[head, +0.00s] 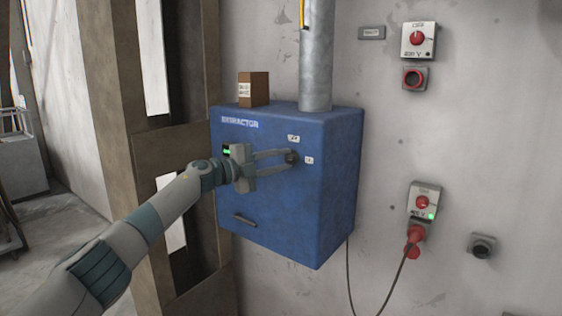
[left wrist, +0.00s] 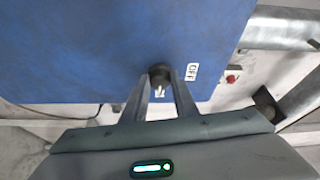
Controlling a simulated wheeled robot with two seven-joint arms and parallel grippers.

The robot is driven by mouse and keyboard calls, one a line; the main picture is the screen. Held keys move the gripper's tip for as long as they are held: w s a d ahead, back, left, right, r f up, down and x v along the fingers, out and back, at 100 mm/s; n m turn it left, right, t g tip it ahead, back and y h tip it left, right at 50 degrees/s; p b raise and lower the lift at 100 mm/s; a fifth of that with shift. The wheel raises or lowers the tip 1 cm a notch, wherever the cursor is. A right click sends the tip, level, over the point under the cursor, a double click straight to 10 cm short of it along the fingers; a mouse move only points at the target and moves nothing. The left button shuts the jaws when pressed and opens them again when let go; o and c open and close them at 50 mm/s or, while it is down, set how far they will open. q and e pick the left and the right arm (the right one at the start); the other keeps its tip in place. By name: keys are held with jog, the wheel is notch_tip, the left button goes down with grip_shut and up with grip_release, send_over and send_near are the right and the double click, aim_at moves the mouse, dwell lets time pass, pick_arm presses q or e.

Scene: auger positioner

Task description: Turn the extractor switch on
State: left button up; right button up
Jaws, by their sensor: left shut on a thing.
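The blue extractor box (head: 265,205) hangs on the wall, with the word "EXTRACTOR" on its front. Its switch, a small dark knob (head: 291,157), is on the front face near the right edge, with one white label above it and another to its right. My left gripper (head: 288,158) reaches it from the left, its two fingers closed on the knob. In the left wrist view the dark knob (left wrist: 159,74) sits between the fingertips, with a white "OFF" label (left wrist: 192,72) beside it. The fingers partly hide the knob. My right gripper is not in view.
A brown carton (head: 253,88) and a grey duct pipe (head: 316,60) stand on top of the box. On the wall to the right are a red switch box (head: 418,40) and a lower socket (head: 423,202) with a red plug and hanging cable. A wooden frame (head: 125,130) stands at left.

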pick_arm(q)
jog(key=shift+f, duration=0.1)
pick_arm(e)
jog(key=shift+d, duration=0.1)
pick_arm(q)
jog(key=o, duration=1.1)
jog(key=shift+c, duration=0.2)
jog(key=shift+s+a, duration=0.1)
jog(key=shift+b+v, duration=0.4)
jog(key=shift+v, duration=0.5)
jog(key=b+v, duration=0.5)
jog(key=v, duration=1)
jog(key=shift+a, duration=0.15)
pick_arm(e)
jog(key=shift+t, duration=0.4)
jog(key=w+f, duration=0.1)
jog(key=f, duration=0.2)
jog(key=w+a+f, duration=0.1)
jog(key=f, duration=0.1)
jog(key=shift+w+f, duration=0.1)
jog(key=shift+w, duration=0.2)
pick_arm(q)
jog(key=shift+f, duration=0.2)
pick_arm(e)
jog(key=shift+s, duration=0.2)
